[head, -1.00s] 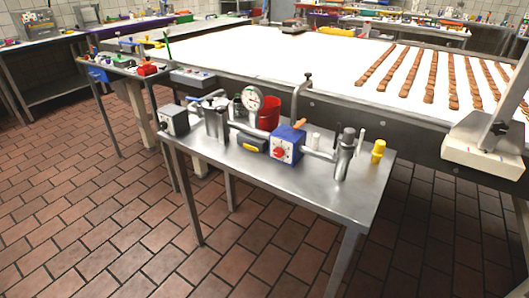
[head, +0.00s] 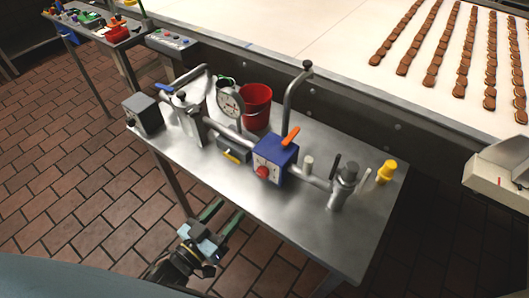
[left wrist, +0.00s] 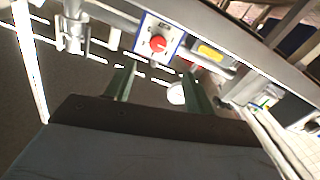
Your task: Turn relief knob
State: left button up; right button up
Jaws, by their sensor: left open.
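A blue box (head: 276,158) with a pale front plate sits in the pipe assembly on the steel table. A round red knob (head: 262,173) is on its front, and an orange lever (head: 291,135) is at its top. In the left wrist view the red knob (left wrist: 158,43) shows above and between my fingers. My left gripper (head: 222,214) is open and empty, in front of the table's near edge, below and left of the knob and apart from it. Its two green fingers also show in the left wrist view (left wrist: 158,86). No label on the knob is readable.
The steel table (head: 237,188) also bears a pressure gauge (head: 230,104), a red bucket (head: 257,106), a grey box (head: 144,116), a grey upright valve (head: 344,184) and a yellow fitting (head: 386,171). A white conveyor (head: 300,30) with brown biscuits lies behind. The table's front strip is bare.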

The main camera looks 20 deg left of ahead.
pick_arm(q)
send_near(261, 175)
jog(key=x, duration=0.8)
jog(key=shift+b, duration=0.35)
jog(key=shift+w+d, duration=0.1)
jog(key=shift+w, duration=0.3)
pick_arm(e)
jog(key=s, duration=0.2)
jog(key=shift+s+d+f, duration=0.25)
jog(key=shift+s+f, duration=0.1)
jog(key=shift+s, duration=0.1)
pick_arm(q)
jog(key=shift+c, duration=1.1)
jog(key=c, duration=0.8)
pick_arm(e)
jog(key=shift+s, duration=0.15)
